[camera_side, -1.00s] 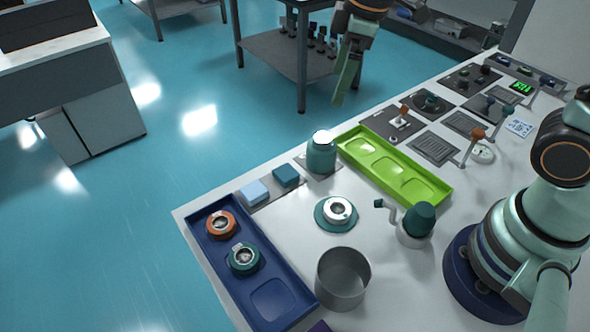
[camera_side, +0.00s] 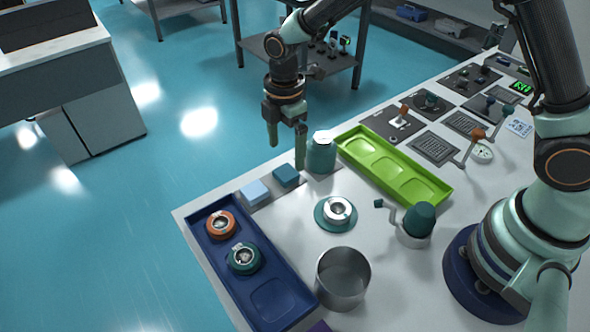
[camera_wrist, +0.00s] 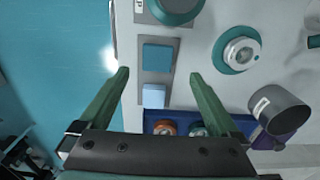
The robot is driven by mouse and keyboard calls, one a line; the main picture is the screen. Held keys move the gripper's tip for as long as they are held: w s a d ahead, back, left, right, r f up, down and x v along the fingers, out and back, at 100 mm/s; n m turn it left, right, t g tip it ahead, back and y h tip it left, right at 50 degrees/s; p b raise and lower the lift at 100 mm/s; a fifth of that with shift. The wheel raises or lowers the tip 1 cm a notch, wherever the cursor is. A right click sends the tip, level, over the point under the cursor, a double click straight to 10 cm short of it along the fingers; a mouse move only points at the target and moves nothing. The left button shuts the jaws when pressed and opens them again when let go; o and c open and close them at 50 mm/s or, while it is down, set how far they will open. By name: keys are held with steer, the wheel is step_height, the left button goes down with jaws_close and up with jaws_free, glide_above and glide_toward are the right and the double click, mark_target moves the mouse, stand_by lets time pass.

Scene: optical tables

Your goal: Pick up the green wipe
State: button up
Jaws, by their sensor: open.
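Two small wipe blocks lie side by side on a grey holder near the table's left edge. The darker teal-blue one (camera_side: 286,175) is the closest to green; it also shows in the wrist view (camera_wrist: 158,57). The light blue one (camera_side: 255,192) lies beside it and shows in the wrist view (camera_wrist: 154,96). My gripper (camera_side: 287,156) is open and empty, fingers pointing down above the teal-blue wipe. In the wrist view my gripper (camera_wrist: 158,73) has its fingertips spread on either side of the wipes, with nothing between them.
A teal jar with a white lid (camera_side: 321,152) stands just right of the wipes, close to my right finger. A blue tray (camera_side: 228,291) holds an orange and a teal ring part. A green tray (camera_side: 348,136), a metal cup (camera_side: 343,278) and a round teal-based part (camera_side: 337,212) are nearby.

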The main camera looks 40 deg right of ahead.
mark_target(286, 172)
steer(key=shift+w+f, duration=0.15)
steer(key=shift+f, duration=1.5)
steer(key=shift+w+f, duration=0.1)
steer(key=shift+f, duration=1.5)
steer(key=c, duration=1.5)
steer(key=shift+c, duration=0.2)
steer(key=shift+r, duration=0.1)
step_height(286, 172, up, 20)
